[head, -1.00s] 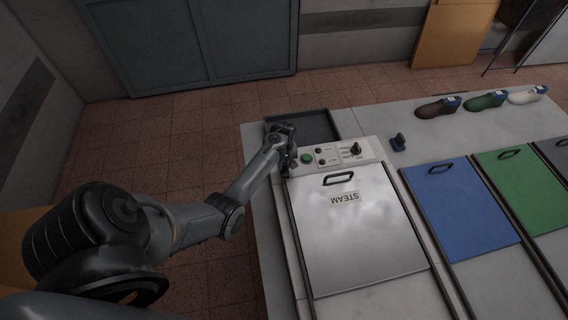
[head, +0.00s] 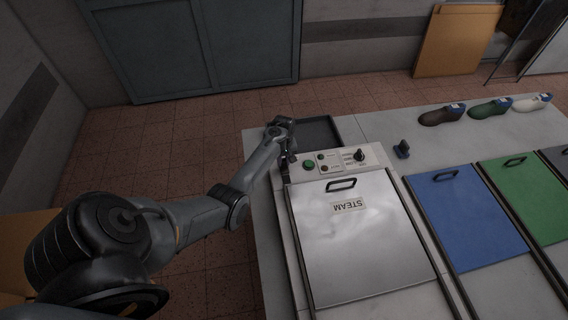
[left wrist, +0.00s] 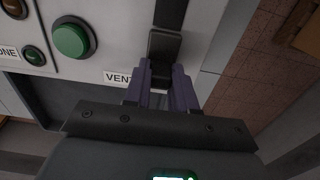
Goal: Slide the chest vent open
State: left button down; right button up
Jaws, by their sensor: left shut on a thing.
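The steam chest (head: 360,245) has a grey lid marked STEAM and a white control panel (head: 337,170) at its far end. My left gripper (head: 286,153) is at the panel's left edge, beside the green button (head: 308,165). In the left wrist view its purple fingers (left wrist: 163,80) are shut on the dark vent slider knob (left wrist: 163,47), next to the VENT label (left wrist: 117,77). A dark slot (left wrist: 171,12) runs on from the knob toward the top of that view. The gripper and arm hide the knob in the head view. My right gripper is not in view.
A dark tray (head: 318,132) lies just beyond the panel. Blue (head: 465,222) and green (head: 525,200) lids are to the right. Brown (head: 440,115), green (head: 490,107) and white (head: 532,102) shoe lasts stand at the back right. Open floor lies left of the bench.

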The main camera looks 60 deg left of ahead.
pick_arm(q)
jog(key=c, duration=1.2)
grip_release()
jog(key=shift+a+f, duration=0.1)
jog(key=shift+c, duration=0.2)
jog(key=o, duration=0.3)
jog(key=shift+a, duration=0.15)
jog(key=shift+r, duration=0.7)
notch_tip(320, 180, up, 10)
jog(key=shift+f, duration=0.2)
